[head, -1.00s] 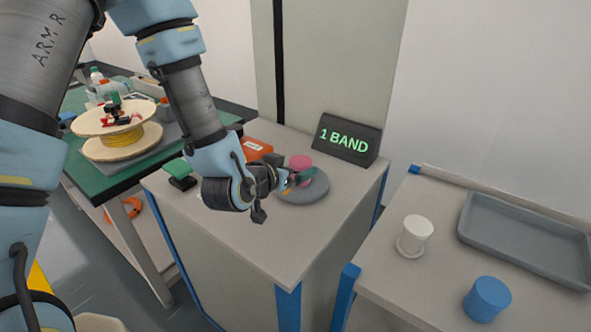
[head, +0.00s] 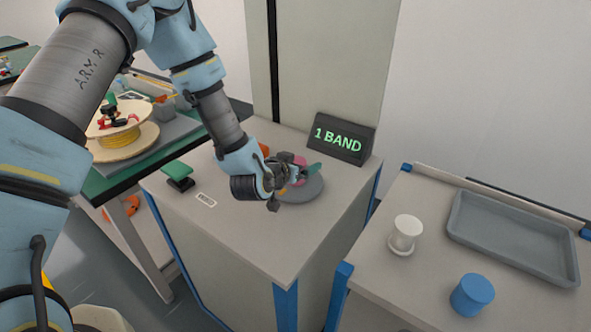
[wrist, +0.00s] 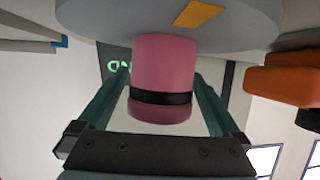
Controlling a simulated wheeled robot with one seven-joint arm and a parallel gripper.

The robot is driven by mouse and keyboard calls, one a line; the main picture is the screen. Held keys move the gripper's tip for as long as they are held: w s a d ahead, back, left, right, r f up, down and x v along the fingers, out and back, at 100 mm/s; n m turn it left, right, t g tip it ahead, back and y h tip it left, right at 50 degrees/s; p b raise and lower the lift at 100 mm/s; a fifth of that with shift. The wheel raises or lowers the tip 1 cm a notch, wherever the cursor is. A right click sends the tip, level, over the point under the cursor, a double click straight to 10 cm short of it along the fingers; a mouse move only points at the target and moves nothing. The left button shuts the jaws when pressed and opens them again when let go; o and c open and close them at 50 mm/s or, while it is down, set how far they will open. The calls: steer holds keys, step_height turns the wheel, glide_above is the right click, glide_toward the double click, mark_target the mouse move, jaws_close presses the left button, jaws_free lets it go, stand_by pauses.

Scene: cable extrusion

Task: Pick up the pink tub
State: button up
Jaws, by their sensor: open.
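The pink tub (head: 299,158) stands on a round grey plate (head: 308,191) on top of the cabinet, largely hidden behind my gripper in the head view. In the wrist view, the tub (wrist: 162,62) shows a black band around it and fills the space between my fingers. My gripper (head: 301,172) is open, with one green finger on each side of the tub. The wrist view appears upside down, with the grey plate (wrist: 90,18) at the top. A narrow gap seems to show on each side; contact is hard to tell.
A dark sign reading "1 BAND" (head: 342,139) stands behind the plate. A green-topped block (head: 177,171) and a small label (head: 205,199) lie left. A white tub (head: 405,232), blue tub (head: 472,294) and grey tray (head: 520,235) are on the right cart.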

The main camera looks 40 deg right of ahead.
steer(key=c, duration=1.4)
steer(key=shift+r, duration=0.15)
